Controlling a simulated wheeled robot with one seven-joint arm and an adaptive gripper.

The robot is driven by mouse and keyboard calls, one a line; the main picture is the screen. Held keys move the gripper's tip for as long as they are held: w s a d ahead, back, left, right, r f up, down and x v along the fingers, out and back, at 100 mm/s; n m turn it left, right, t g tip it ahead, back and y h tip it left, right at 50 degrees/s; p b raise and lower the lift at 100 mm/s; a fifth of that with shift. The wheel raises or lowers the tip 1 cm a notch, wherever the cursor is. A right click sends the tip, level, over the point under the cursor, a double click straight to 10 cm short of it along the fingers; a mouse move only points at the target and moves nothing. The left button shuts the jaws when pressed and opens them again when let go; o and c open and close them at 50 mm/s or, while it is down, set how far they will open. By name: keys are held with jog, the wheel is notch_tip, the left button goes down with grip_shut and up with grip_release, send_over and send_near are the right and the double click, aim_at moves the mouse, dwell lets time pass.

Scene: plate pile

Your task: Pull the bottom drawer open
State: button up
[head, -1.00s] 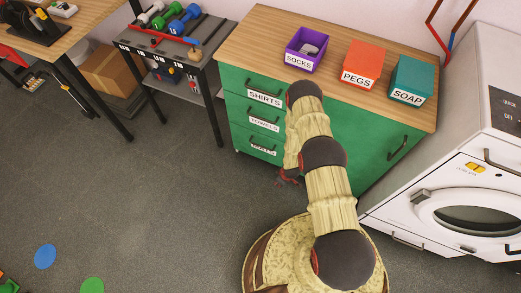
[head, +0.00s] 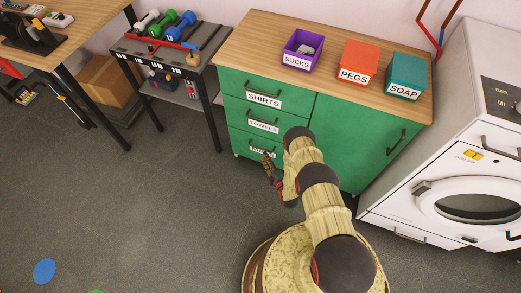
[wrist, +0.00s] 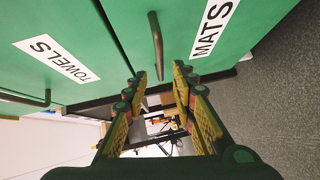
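The bottom drawer (wrist: 190,15) is the lowest in the green cabinet, and it looks shut. Its MATS label shows in the wrist view (wrist: 211,28), partly covered in the head view. Its dark bar handle (wrist: 156,45) reaches down to between my fingertips in the wrist view. My gripper (wrist: 158,80) is open and empty, its two fingers spread on either side of the handle's near end. I cannot tell how deep the handle sits between them. In the head view my gripper (head: 267,163) is at the bottom drawer's front, small and partly hidden by my arm.
The TOWELS drawer (head: 254,119) and SHIRTS drawer (head: 255,92) above are shut. A green door (head: 355,130) is to the right, then a white washing machine (head: 455,170). A dumbbell rack (head: 170,60) stands left. The floor (head: 140,200) before the drawers is clear.

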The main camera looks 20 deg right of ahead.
aim_at(261, 149)
jog(key=shift+b+x, duration=1.4)
jog(key=shift+x, duration=2.3)
jog(key=shift+c, duration=0.4)
grip_shut()
